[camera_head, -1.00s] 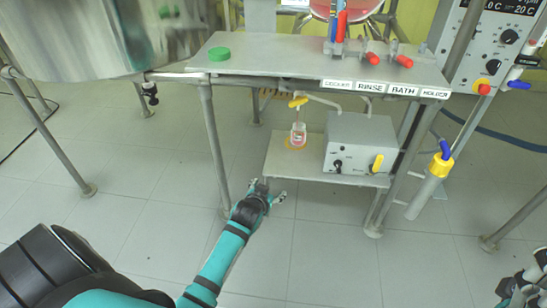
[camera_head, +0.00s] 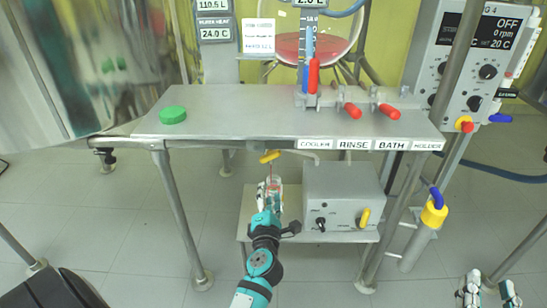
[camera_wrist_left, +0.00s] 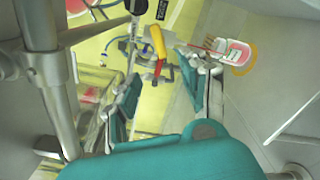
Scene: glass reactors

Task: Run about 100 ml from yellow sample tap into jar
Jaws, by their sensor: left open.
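The yellow sample tap handle (camera_head: 270,156) hangs under the front edge of the bench. It also shows in the left wrist view (camera_wrist_left: 157,42), between and beyond my fingertips. A small clear jar (camera_head: 276,193) with a red-and-white label stands on the lower shelf below the tap, partly hidden by my left gripper. In the left wrist view the jar (camera_wrist_left: 232,52) is on a yellow ring, right of my fingers. My left gripper (camera_head: 269,196) is open and empty, in front of the jar and below the tap. My right gripper (camera_head: 490,288) is open and empty at the lower right.
A green lid (camera_head: 173,115) lies on the bench top (camera_head: 235,108). A grey box (camera_head: 340,190) with a yellow knob stands on the lower shelf (camera_head: 290,236), right of the jar. Red-handled valves (camera_head: 380,112) are on the bench. Metal legs flank the shelf.

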